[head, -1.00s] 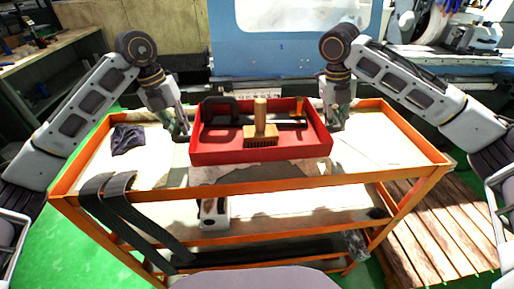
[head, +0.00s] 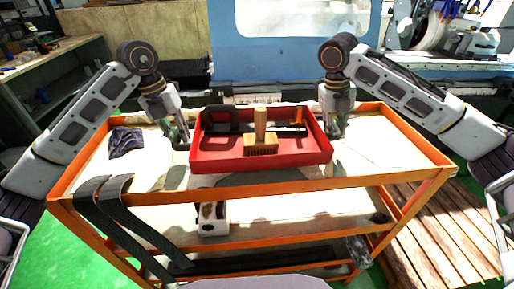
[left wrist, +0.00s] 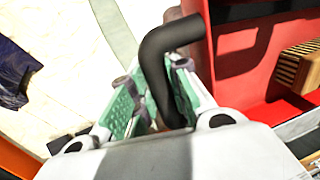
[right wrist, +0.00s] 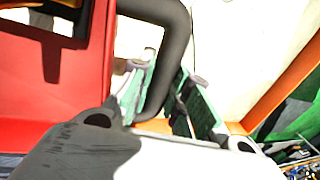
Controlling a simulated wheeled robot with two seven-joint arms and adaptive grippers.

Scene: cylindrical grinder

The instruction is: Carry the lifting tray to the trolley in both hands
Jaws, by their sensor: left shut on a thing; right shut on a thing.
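The lifting tray (head: 220,160) is red and shallow, and sits level over the trolley's top shelf. I cannot tell whether its base touches the shelf. The trolley (head: 300,186) has an orange frame and a pale top. My left gripper (head: 181,141) is shut on a black bent handle (left wrist: 158,62) at the tray's left end. My right gripper (head: 337,131) is shut on the matching handle (right wrist: 177,45) at the right end. A wooden brush (head: 261,148), a dark C-shaped tool (head: 220,118) and an orange-tipped tool (head: 297,118) lie in the tray.
A dark cloth (head: 125,141) lies at the left of the trolley top. Dark straps (head: 120,220) hang over its front left edge. The top's right side is clear. A blue machine (head: 300,60) stands behind, a wooden pallet (head: 440,235) at right, a bench (head: 60,70) at left.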

